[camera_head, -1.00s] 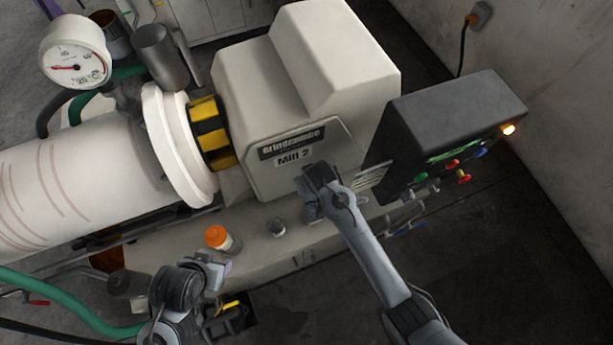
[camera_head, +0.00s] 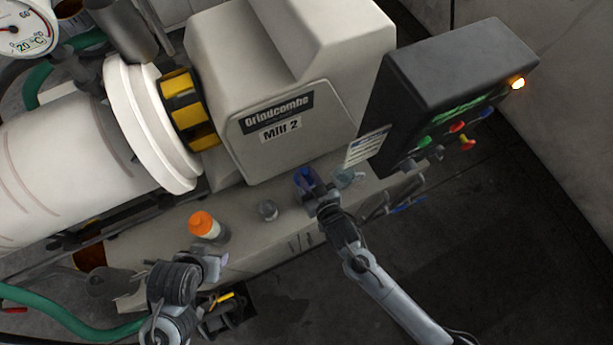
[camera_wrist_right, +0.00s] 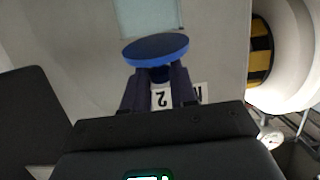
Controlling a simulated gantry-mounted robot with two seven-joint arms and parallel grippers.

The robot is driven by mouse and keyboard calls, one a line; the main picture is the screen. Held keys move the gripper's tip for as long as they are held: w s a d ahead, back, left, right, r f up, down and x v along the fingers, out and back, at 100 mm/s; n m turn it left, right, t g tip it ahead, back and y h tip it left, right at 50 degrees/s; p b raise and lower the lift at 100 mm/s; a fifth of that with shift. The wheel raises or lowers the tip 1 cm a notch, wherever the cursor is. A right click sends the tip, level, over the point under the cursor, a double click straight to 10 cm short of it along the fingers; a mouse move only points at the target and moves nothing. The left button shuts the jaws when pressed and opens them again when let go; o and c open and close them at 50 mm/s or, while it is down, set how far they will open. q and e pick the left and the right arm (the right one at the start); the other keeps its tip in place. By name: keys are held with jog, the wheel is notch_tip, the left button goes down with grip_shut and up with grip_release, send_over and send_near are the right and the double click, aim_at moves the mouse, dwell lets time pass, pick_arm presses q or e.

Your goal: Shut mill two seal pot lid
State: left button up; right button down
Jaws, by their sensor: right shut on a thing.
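My right gripper (camera_head: 316,192) is shut on a blue round lid (camera_head: 307,179) by its stem, in front of the Mill 2 housing (camera_head: 290,150). In the right wrist view the lid (camera_wrist_right: 155,49) is a flat blue disc beyond the fingers (camera_wrist_right: 160,88). A clear, pale-blue pot (camera_head: 346,177) stands on the ledge just right of the lid.
A black control box (camera_head: 450,85) with coloured buttons juts out at the right. A green hose (camera_head: 75,318) runs at the lower left. The floor at lower right is clear.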

jog(key=f+t+b, duration=0.1)
jog(key=b, duration=0.2)
jog(key=shift+s+d+f+t+y, duration=0.1)
jog(key=shift+s+f+t+y, duration=0.2)
jog(key=shift+f+t, duration=0.1)
jog(key=shift+s+d+t+b, duration=0.15)
jog(key=shift+t+b, duration=0.45)
jog(key=shift+b, duration=0.3)
jog(key=shift+y, duration=0.3)
jog(key=c, duration=0.9)
grip_release()
